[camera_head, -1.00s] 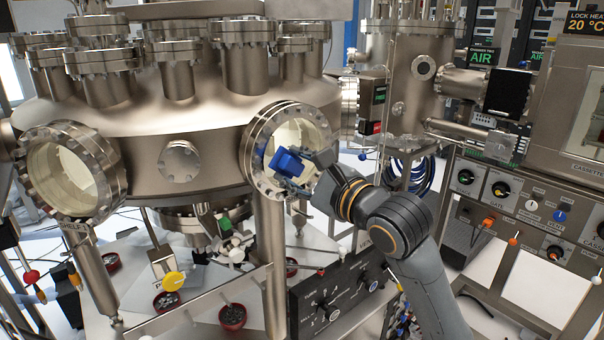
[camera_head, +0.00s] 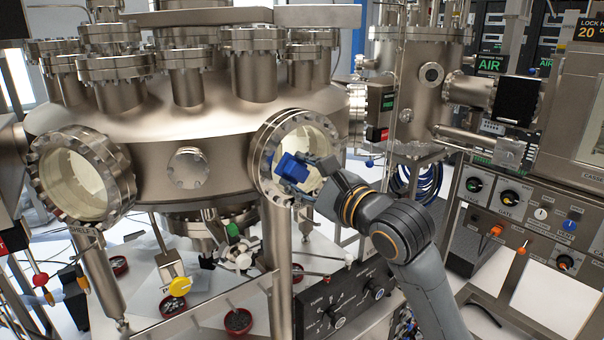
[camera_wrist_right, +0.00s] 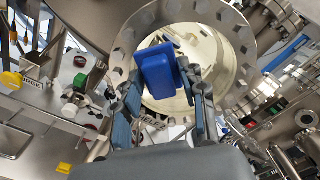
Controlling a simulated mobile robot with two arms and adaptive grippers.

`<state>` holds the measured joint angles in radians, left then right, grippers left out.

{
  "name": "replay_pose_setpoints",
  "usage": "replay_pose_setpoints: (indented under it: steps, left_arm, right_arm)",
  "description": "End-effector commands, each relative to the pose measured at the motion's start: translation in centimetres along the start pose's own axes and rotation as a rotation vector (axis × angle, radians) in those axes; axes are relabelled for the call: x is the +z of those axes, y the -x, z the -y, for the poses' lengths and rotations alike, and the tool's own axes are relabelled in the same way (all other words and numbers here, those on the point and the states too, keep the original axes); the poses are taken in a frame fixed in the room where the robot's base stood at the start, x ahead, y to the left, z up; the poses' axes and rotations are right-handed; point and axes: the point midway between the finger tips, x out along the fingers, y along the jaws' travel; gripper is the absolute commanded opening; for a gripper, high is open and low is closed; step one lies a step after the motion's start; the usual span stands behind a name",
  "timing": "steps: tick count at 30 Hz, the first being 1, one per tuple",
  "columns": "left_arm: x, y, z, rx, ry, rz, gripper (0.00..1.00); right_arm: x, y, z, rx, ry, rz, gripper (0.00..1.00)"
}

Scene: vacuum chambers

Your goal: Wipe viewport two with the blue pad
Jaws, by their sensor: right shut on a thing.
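I cannot tell whether the pad touches the glass. A second flanged viewport (camera_head: 82,178) sits at the left of the chamber. My left gripper does not show.
A black control panel (camera_head: 345,298) stands under the viewport. A console with knobs and levers (camera_head: 515,205) is at the right.

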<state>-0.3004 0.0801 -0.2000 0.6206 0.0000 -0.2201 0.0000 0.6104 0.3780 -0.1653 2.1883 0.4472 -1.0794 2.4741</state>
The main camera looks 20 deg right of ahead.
Motion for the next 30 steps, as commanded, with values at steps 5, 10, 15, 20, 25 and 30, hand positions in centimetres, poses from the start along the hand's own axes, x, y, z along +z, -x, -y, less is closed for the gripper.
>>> replay_pose_setpoints:
  steps: [5,10,15,20,25,30]
  left_arm:
    - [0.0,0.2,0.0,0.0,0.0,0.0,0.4]
    - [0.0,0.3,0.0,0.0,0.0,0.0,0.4]
    - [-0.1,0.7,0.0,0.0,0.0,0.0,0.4]
    - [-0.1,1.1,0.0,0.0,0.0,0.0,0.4]
    - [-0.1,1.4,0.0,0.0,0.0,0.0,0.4]
    - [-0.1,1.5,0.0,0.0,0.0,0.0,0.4]
  right_arm:
    - [0.0,-0.4,0.0,0.0,-0.001,0.0,0.16]
    - [0.0,-0.6,0.0,0.0,-0.001,0.001,0.16]
    - [-0.6,-0.6,0.7,0.0,-0.001,-0.001,0.16]
    - [-1.8,-0.5,1.6,0.0,-0.002,-0.003,0.16]
    - [-2.7,-0.4,2.3,0.001,-0.002,0.0,0.16]
    - [-3.1,-0.4,2.5,0.0,-0.001,-0.001,0.16]
